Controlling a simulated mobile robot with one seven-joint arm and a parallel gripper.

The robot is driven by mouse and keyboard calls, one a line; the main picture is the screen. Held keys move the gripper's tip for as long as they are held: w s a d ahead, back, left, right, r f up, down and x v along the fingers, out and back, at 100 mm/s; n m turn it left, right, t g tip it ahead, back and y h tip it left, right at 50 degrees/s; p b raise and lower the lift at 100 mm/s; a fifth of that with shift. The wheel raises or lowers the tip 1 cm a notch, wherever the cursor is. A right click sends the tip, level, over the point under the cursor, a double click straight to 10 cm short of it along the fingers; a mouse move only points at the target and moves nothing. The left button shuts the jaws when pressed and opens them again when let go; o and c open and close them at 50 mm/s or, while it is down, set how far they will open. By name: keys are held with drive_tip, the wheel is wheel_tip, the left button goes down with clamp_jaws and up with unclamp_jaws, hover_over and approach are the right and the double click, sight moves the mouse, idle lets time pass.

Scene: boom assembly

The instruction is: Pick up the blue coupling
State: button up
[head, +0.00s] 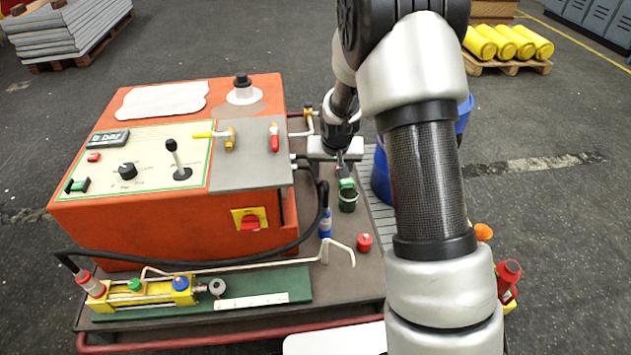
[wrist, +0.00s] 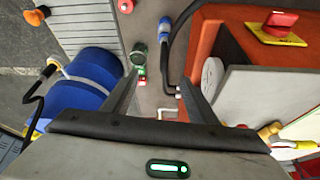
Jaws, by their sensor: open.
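The blue coupling (head: 325,223) sits on the end of the black hose, by the front right corner of the orange machine. It also shows in the wrist view (wrist: 166,27), beyond the fingertips and near the top edge. My gripper (head: 343,168) is above the cart, behind the coupling in the head view, and partly hidden by my arm. In the wrist view my gripper (wrist: 159,76) is open, with nothing held between its fingers. The coupling is apart from the fingers.
A dark green cup (head: 348,201) stands close to the coupling, and a red cap (head: 364,242) is to its right. The orange machine (head: 150,228) borders the left. A blue drum (wrist: 85,85) stands beside the cart. A bent metal pipe (head: 338,244) lies in front.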

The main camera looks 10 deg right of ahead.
drive_tip(key=b, duration=0.2)
approach(328, 207)
drive_tip(key=b+x, duration=0.2)
drive_tip(key=x, duration=0.7)
drive_tip(key=shift+s+b, duration=0.1)
drive_tip(key=shift+b, duration=0.25)
drive_tip(key=shift+w+f, duration=0.3)
drive_tip(key=shift+f, duration=0.2)
drive_tip(key=x, duration=0.1)
drive_tip(key=b+x, duration=0.2)
drive_tip(key=x, duration=0.1)
drive_tip(key=shift+s+a+f, duration=0.15)
drive_tip(key=shift+a+f, duration=0.05)
drive_tip(key=shift+a, duration=0.2)
drive_tip(key=shift+w+f, duration=0.25)
drive_tip(key=shift+f, duration=0.2)
drive_tip(key=shift+r, duration=0.1)
clamp_jaws()
